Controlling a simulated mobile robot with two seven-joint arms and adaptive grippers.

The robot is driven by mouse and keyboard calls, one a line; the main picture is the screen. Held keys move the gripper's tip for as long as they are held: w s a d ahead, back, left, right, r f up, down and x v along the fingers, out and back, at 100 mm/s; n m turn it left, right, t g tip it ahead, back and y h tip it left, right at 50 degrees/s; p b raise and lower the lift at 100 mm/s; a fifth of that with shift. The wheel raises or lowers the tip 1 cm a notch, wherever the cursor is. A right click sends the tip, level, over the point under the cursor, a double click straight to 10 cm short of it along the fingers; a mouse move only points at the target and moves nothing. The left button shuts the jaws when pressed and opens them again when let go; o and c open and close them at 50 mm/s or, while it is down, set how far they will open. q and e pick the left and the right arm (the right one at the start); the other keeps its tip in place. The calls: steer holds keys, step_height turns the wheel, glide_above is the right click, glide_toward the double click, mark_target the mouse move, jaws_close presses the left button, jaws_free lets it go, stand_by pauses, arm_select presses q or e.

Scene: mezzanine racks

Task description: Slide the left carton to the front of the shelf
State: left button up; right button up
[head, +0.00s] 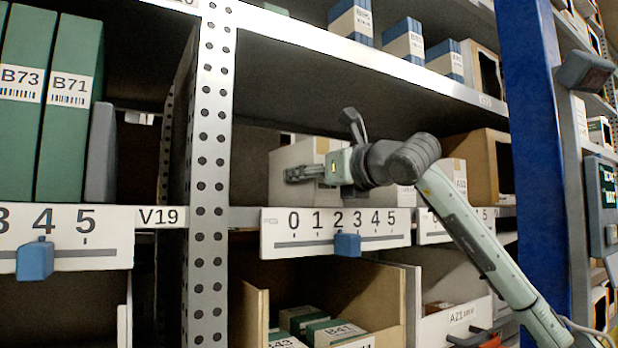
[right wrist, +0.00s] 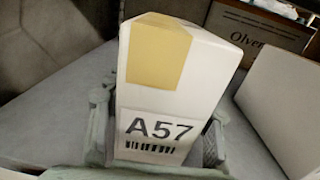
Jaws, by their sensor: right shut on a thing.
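The left carton (right wrist: 148,93) is white with a tan tape strip and an A57 label; it stands between my right gripper's fingers (right wrist: 157,128) in the right wrist view. In the head view this white carton (head: 290,156) sits on the middle shelf above the 0–5 scale strip (head: 335,240), partly hidden by my right gripper (head: 320,148). The gripper is shut on the carton's sides near its labelled face. My left gripper is not in view.
A second white carton (right wrist: 288,105) stands to the right with a gap between. A brown box marked "Olver" (right wrist: 262,32) is behind. A perforated upright (head: 210,160) bounds the bay at left, a blue post (head: 540,150) at right. Shelf left of the carton looks clear.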

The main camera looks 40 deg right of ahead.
steer(key=o, duration=1.5)
steer(key=shift+o, duration=0.2)
steer(key=shift+s, duration=0.1)
steer(key=s, duration=0.9)
steer(key=shift+s+a, duration=0.5)
steer(key=shift+s, duration=0.9)
